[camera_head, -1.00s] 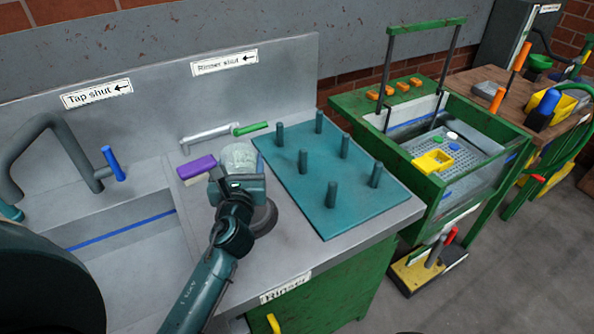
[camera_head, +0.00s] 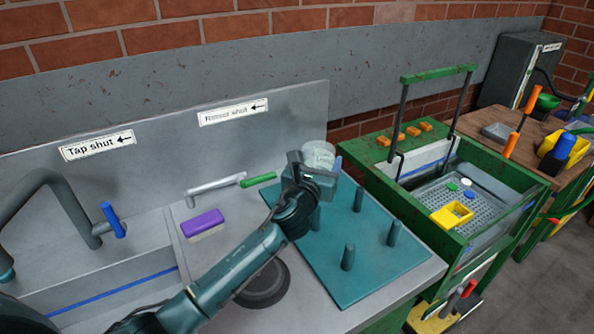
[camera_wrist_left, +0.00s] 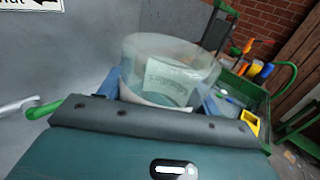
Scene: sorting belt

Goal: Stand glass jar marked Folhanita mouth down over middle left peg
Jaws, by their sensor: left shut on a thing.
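My left gripper (camera_head: 316,170) is shut on a clear glass jar (camera_head: 319,153) and holds it over the back part of the teal peg board (camera_head: 330,285). In the left wrist view the jar (camera_wrist_left: 180,58) sits between the blue fingers, with a pale label whose lettering is too blurred to read surely. I cannot tell which end is the mouth. Pegs stand at the front (camera_head: 348,258), right (camera_head: 394,233) and back right (camera_head: 358,199) of the board. Another peg (camera_head: 316,218) shows just below the gripper; the gripper and jar hide the back left of the board.
A purple brush (camera_head: 203,222) and a dark round disc (camera_head: 263,285) lie on the counter left of the board. A green-handled rinser lever (camera_head: 258,179) is behind. A green cabinet with a basket (camera_head: 470,200) stands to the right.

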